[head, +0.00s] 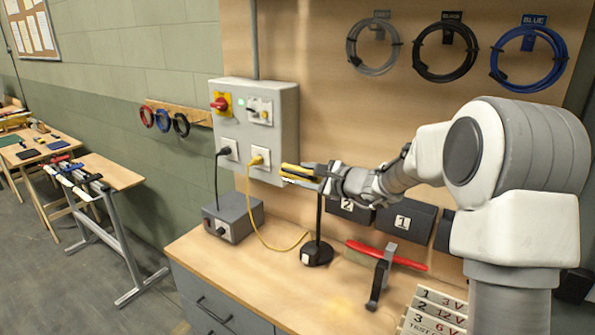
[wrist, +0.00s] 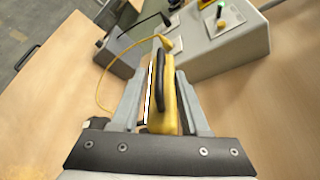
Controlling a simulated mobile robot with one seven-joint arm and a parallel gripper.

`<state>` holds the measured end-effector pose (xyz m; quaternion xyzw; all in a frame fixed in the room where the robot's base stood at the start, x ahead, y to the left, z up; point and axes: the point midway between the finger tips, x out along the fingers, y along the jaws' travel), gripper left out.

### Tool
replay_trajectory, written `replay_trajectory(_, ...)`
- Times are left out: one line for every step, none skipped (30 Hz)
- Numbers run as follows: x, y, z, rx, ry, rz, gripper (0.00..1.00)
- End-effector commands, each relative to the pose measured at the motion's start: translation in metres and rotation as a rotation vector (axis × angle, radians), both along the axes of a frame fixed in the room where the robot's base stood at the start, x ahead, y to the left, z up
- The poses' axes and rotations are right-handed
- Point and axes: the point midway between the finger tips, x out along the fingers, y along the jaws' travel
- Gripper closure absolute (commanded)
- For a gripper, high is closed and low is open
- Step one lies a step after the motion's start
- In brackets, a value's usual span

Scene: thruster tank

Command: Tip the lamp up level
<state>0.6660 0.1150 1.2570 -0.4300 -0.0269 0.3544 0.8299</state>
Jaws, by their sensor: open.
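The lamp has a yellow head (head: 298,170) with a pale strip along it, on a thin black stalk with a round black base (head: 317,254) on the bench. In the head view the head slopes slightly down to the right, and its right end is hidden by my gripper (head: 314,173). In the wrist view the yellow lamp head (wrist: 167,105), with a black bracket, lies between the two fingers of my gripper (wrist: 163,78). The fingers are open, one on each side. Whether either finger touches it, I cannot tell.
A grey wall box (head: 284,105) with switches and sockets is close behind the lamp. A yellow cable (head: 262,222) runs from its socket to the bench. A grey box (head: 233,215) stands left, and a red-handled tool (head: 400,262) lies right.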

Motion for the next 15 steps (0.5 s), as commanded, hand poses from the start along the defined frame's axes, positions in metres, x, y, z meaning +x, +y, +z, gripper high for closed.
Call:
replay_trajectory(0.006, 0.006, -0.002, 0.001, 0.002, 0.001, 0.55)
replay_trajectory(0.009, 0.008, -0.002, 0.001, 0.002, 0.002, 0.55)
replay_trajectory(0.013, 0.011, -0.004, 0.0, 0.001, 0.002, 0.55)
replay_trajectory(0.015, 0.013, -0.005, 0.0, 0.001, 0.002, 0.55)
replay_trajectory(0.017, 0.015, -0.005, 0.0, 0.001, 0.002, 0.55)
replay_trajectory(0.02, 0.017, -0.006, -0.001, 0.0, 0.002, 0.55)
replay_trajectory(0.021, 0.018, -0.007, 0.0, 0.0, 0.001, 0.55)
replay_trajectory(0.023, 0.019, -0.008, 0.0, 0.0, 0.001, 0.55)
replay_trajectory(0.024, 0.02, -0.008, 0.0, 0.001, 0.001, 0.55)
replay_trajectory(0.025, 0.02, -0.009, 0.0, 0.001, 0.001, 0.55)
replay_trajectory(0.025, 0.021, -0.009, 0.0, 0.0, 0.0, 0.55)
replay_trajectory(0.026, 0.021, -0.009, 0.0, 0.0, 0.0, 0.55)
replay_trajectory(0.026, 0.021, -0.009, -0.001, -0.001, 0.0, 0.55)
replay_trajectory(0.026, 0.022, -0.009, -0.001, -0.001, 0.0, 0.55)
replay_trajectory(0.026, 0.022, -0.009, -0.001, -0.001, 0.0, 0.55)
